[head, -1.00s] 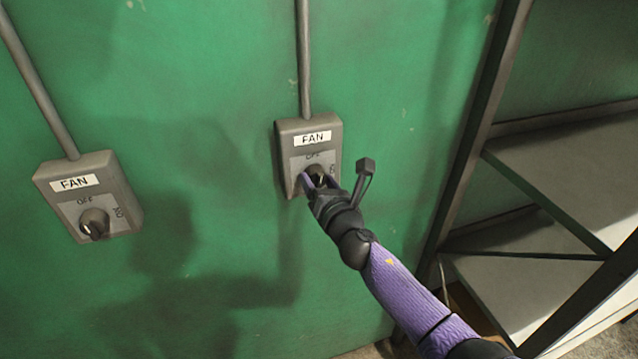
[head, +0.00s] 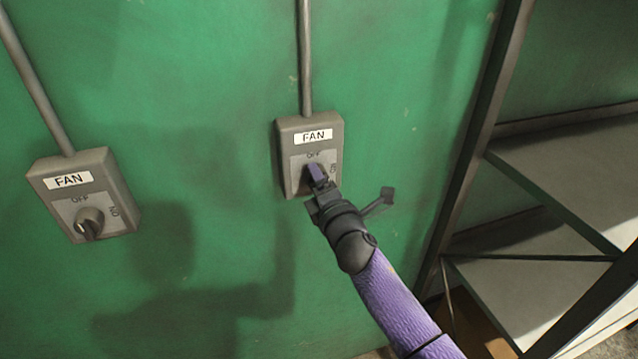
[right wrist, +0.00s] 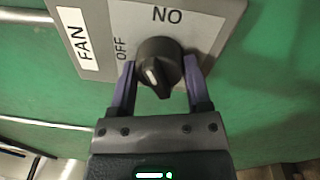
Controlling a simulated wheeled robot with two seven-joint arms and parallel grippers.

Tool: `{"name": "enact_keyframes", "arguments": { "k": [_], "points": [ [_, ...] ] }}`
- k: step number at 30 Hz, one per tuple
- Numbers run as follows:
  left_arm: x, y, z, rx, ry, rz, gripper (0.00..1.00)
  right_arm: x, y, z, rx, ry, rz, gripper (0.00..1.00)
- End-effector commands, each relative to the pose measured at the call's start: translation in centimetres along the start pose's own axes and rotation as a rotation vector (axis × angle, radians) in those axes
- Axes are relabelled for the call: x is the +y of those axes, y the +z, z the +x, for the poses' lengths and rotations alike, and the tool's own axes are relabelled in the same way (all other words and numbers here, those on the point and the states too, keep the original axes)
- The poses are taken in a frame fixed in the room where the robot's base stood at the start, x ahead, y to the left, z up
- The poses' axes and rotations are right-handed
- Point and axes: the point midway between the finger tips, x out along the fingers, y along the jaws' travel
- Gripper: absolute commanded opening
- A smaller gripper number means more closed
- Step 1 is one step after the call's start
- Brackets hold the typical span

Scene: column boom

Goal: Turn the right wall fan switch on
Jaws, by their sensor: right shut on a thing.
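The right fan switch (head: 290,165) is a grey box on the green wall with a FAN label, OFF above its knob and another mark at the right. My right gripper (head: 318,174) is at its knob and hides most of it in the head view. In the right wrist view the dark round knob (right wrist: 158,66) with a white line sits between the two purple fingers of the right gripper (right wrist: 160,82), which are shut on it. The knob's ridge points down toward the gripper's palm there. My left gripper is not in view.
A second grey fan switch (head: 112,188) with its own knob is on the wall at the left. Conduits (head: 305,60) run up from both boxes. A metal shelf rack (head: 560,170) stands close at the right. The wall between the switches is clear.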

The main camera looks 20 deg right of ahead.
Motion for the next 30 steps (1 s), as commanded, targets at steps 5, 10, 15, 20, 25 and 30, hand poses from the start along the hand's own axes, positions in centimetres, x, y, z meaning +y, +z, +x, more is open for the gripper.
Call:
{"name": "enact_keyframes", "arguments": {
  "k": [5, 10, 15, 20, 25, 30],
  "points": [
    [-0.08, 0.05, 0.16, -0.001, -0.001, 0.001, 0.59, -0.02, -0.06, -0.01, -0.009, 0.001, 0.154, 0.04],
    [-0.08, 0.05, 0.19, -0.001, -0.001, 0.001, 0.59, 0.0, -0.03, 0.0, -0.017, 0.002, 0.278, 0.04],
    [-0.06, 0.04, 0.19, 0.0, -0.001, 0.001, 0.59, 0.02, -0.07, 0.0, -0.022, 0.003, 0.374, 0.04],
    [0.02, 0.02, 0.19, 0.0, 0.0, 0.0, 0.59, 0.02, -0.04, -0.01, -0.026, 0.004, 0.433, 0.04],
    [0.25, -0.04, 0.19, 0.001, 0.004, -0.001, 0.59, 0.02, -0.05, -0.01, -0.027, 0.004, 0.465, 0.04],
    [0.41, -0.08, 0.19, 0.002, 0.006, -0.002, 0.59, 0.02, -0.06, -0.01, -0.028, 0.004, 0.477, 0.04]
  ]
}}
